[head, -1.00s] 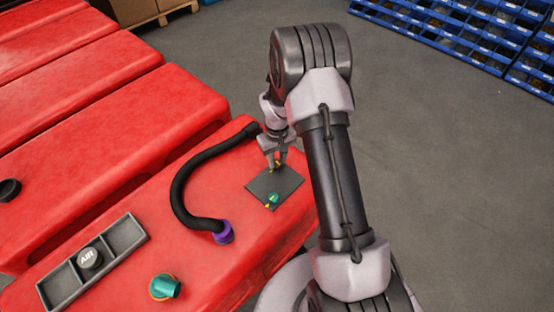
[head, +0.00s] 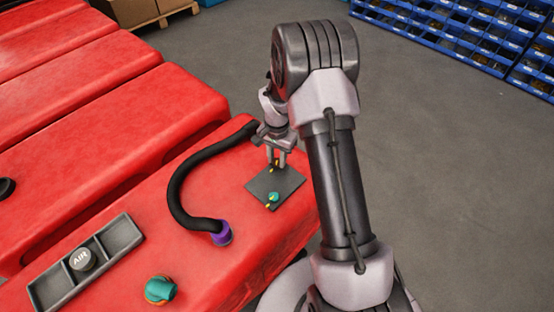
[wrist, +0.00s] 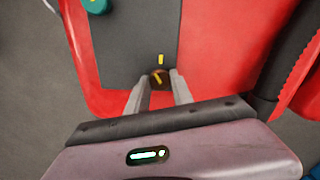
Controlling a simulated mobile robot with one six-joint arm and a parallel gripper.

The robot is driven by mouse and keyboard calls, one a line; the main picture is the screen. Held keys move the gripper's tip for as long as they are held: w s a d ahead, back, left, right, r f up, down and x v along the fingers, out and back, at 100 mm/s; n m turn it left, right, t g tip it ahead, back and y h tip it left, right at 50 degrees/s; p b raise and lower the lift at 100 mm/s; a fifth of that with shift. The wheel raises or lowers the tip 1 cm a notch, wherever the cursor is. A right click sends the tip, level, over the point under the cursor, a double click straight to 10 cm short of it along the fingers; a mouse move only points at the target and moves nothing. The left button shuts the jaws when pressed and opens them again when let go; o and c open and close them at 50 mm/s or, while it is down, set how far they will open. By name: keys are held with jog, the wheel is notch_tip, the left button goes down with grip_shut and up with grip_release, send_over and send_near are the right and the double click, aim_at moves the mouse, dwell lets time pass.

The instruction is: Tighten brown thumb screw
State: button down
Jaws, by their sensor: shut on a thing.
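The brown thumb screw (wrist: 158,75) stands on a dark grey plate (wrist: 128,42), with a slanted yellow mark on its top. A straight yellow mark (wrist: 161,59) on the plate lies just beyond it, and the two marks are not in line. My gripper (wrist: 158,82) is shut on the brown screw, one finger on each side. In the head view my gripper (head: 276,165) points down at the far part of the plate (head: 290,186), and its fingers largely hide the screw.
A teal thumb screw (head: 273,197) with yellow marks sits on the plate's near part. A black hose (head: 178,190) with a purple collar (head: 222,235) curves left of the plate. A grey tray (head: 118,238) holding an AIR cap (head: 82,259) and a teal fitting (head: 161,289) lie nearer on the red tank.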

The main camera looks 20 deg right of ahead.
aim_at(277, 161)
jog(key=m+b, duration=0.1)
jog(key=m, duration=0.4)
jog(key=shift+w+r+m+b, duration=0.1)
jog(key=shift+w+m+b, duration=0.05)
jog(key=shift+m+b, duration=0.25)
jog(key=shift+m, duration=0.3)
jog(key=c, duration=1.1)
grip_release()
notch_tip(277, 161, up, 17)
jog(key=p, duration=0.6)
jog(key=shift+r, duration=0.2)
